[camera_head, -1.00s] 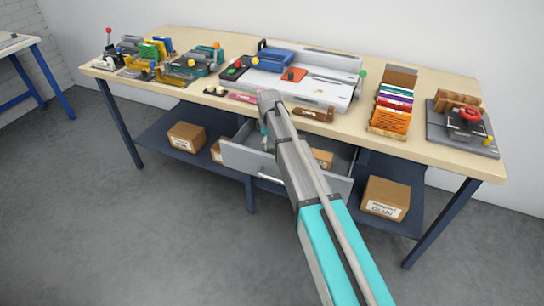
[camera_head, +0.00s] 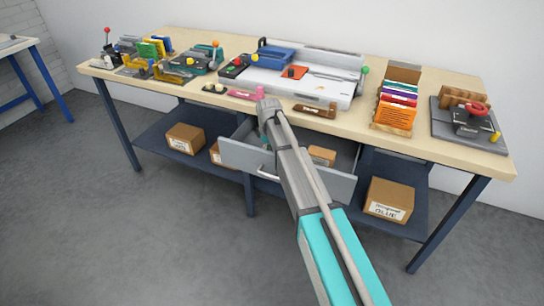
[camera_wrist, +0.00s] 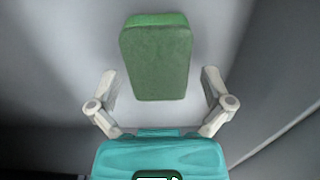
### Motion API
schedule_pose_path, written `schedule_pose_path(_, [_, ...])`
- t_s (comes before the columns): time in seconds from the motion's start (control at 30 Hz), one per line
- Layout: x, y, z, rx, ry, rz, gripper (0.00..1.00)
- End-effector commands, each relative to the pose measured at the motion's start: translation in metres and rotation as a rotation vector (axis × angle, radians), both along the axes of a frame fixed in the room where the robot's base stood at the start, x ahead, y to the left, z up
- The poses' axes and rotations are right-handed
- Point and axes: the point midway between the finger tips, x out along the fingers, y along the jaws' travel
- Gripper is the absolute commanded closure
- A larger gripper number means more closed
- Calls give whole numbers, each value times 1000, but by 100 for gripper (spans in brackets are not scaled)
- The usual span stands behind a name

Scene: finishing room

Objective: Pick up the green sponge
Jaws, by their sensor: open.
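The green sponge (camera_wrist: 156,62) lies on a grey surface in the wrist view, a rounded block with its long side running away from my gripper. My gripper (camera_wrist: 160,85) is open, with one pale finger on each side of the sponge's near end and a gap on both sides. I cannot tell how far above the sponge the fingertips are. In the head view my arm reaches to the open grey drawer (camera_head: 235,154) under the workbench; my arm hides the sponge and most of the gripper there.
The drawer's front and side walls stand close around my arm. The workbench top (camera_head: 350,123) above carries a white cutting machine (camera_head: 335,88), a pink item (camera_head: 243,93), a brown block (camera_head: 315,110) and a rack of coloured sheets (camera_head: 396,113). Boxes (camera_head: 388,199) sit on the lower shelf.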

Motion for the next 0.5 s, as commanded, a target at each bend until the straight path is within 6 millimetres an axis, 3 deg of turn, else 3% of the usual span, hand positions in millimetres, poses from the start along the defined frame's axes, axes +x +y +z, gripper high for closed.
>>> schedule_pose_path(0.5, [0, 0, 0, 0, 0, 0, 2])
